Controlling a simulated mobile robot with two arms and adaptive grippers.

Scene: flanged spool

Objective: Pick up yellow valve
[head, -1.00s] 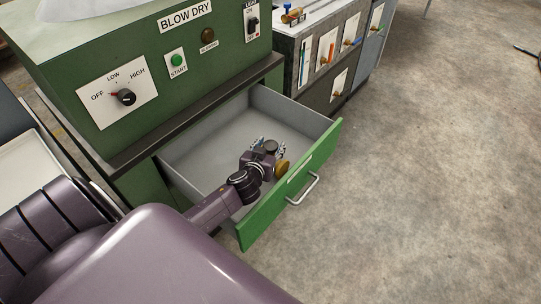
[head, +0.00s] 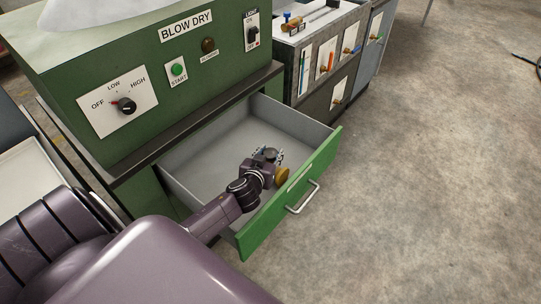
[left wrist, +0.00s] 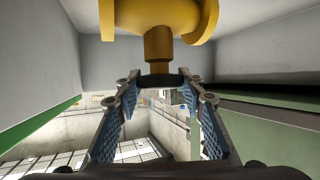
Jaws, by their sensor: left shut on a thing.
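The yellow valve (head: 282,174) is in the open drawer, close to the inside of its green front. In the left wrist view, the valve's yellow body (left wrist: 158,18) fills the top, with a stem leading to a dark end piece between my fingertips. My left gripper (head: 268,155) reaches into the drawer and is shut on the valve's dark end. In the left wrist view, its blue-padded fingers (left wrist: 163,92) stand apart on either side of that dark part. My gripper partly hides the valve in the head view. My right gripper is not in view.
The drawer (head: 205,158) has grey walls around my gripper and a green front (head: 312,176) with a metal handle (head: 303,198). The green blow dry machine (head: 165,75) stands above it. A grey cabinet with valves (head: 330,65) is behind. The floor at right is clear.

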